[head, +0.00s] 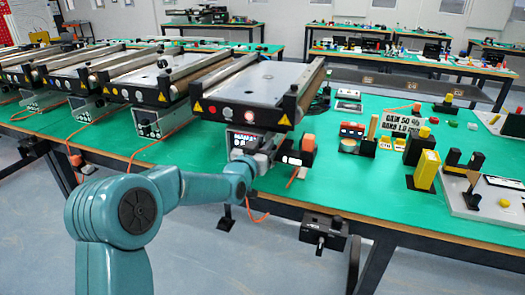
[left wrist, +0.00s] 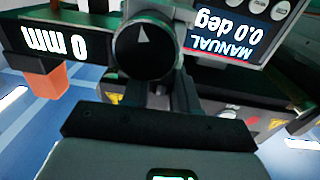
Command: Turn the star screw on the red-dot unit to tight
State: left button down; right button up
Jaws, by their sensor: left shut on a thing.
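Just beyond is a round black knob (left wrist: 143,48) with a pale pointer. A display (left wrist: 232,35) reads MANUAL 0.0 deg, upside down. My right gripper is not in view.
A 0 mm readout (left wrist: 55,43) and an orange block (left wrist: 45,83) are close beside the jaws. More conveyors (head: 75,75) stand to the left. Small fixtures, including a yellow block (head: 426,170), crowd the green table (head: 350,195) to the right. A black box hangs at the table edge (head: 325,232).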

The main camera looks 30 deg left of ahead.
pick_arm(q)
jog(key=shift+r, duration=0.1)
jog(key=c, duration=0.9)
grip_release()
jog(key=shift+s, duration=0.15)
jog(key=shift+s, duration=0.3)
jog(key=s+d+b, duration=0.1)
jog(key=s+d, duration=0.2)
jog(key=s, duration=1.2)
jog(key=shift+b, duration=0.4)
jog(key=shift+s+d, duration=0.1)
